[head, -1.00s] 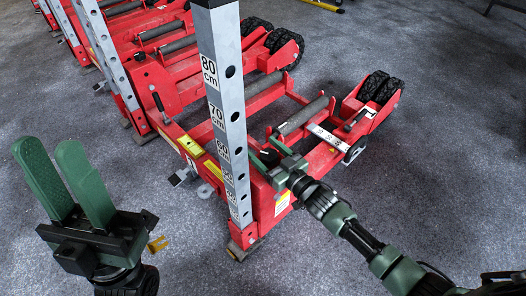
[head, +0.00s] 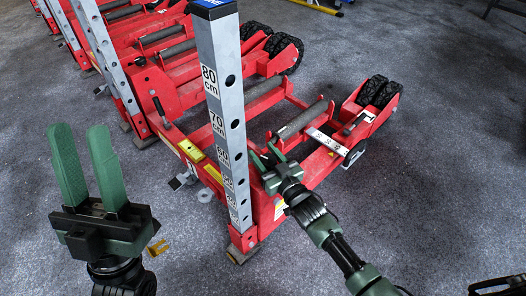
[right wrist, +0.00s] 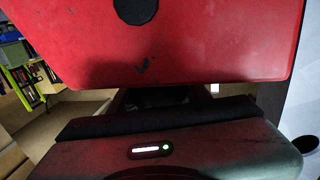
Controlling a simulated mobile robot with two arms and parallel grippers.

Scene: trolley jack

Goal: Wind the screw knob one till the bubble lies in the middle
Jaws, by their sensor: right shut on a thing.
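The red trolley jack (head: 322,168) stands on the floor with an upright grey scale post (head: 223,110). My right gripper (head: 266,158) is at the red frame just right of the post. It is shut on a small part, apparently the screw knob, which its fingers hide. The right wrist view shows a red panel (right wrist: 210,45) close by, with a dark round spot on it. My left gripper (head: 80,135) is open and empty, left of the jack, fingers pointing up. I cannot make out the bubble in either view.
More red jacks (head: 165,85) with scale posts stand in a row at the back left. A yellow block (head: 190,150) sits on red metal left of the post.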

